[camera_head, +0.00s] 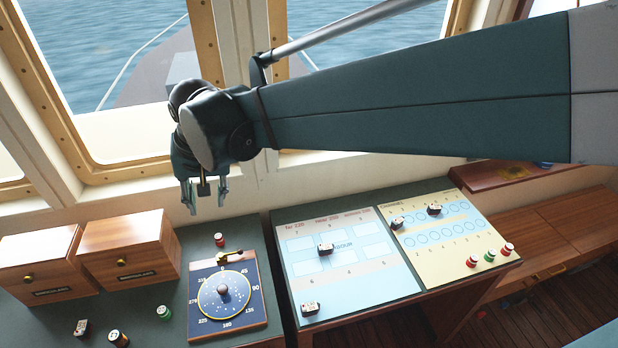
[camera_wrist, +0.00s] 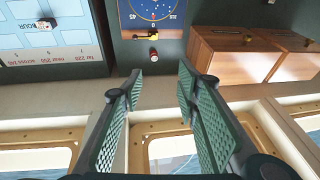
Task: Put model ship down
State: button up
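My gripper (camera_head: 205,196) hangs fingers-down above the console, near the window sill and behind the dial board. In the wrist view its two green-padded fingers (camera_wrist: 160,88) stand apart with nothing held between them. No thing plainly shaped like a model ship shows. Small black-and-white block-like pieces could be ships, but they are too small to tell. One piece (camera_head: 325,249) is on the pale blue chart board (camera_head: 345,282), and another piece (camera_head: 310,308) is at its near left corner. Two more, one piece (camera_head: 397,223) and another piece (camera_head: 434,209), are on the yellow board (camera_head: 440,252).
The blue dial board (camera_head: 252,312) has a brass piece (camera_head: 222,258) at its far edge, with a red cylinder (camera_head: 219,240) behind. Wooden drawer boxes (camera_head: 128,248) stand left. Windows rise behind.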

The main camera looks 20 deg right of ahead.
jog(key=s+d+t, duration=0.1)
jog(key=s+d, duration=0.4)
jog(key=d, duration=0.5)
jog(key=s+d+f+t+h, duration=0.1)
jog(key=s+d, duration=0.5)
jog(key=d, duration=0.4)
jog(key=s+d+f+t, duration=0.1)
jog(key=s+d, duration=0.4)
jog(key=d, duration=0.5)
jog(key=shift+s+d+t+h, duration=0.25)
jog(key=shift+d+t+h, duration=0.05)
jog(key=shift+t, duration=0.2)
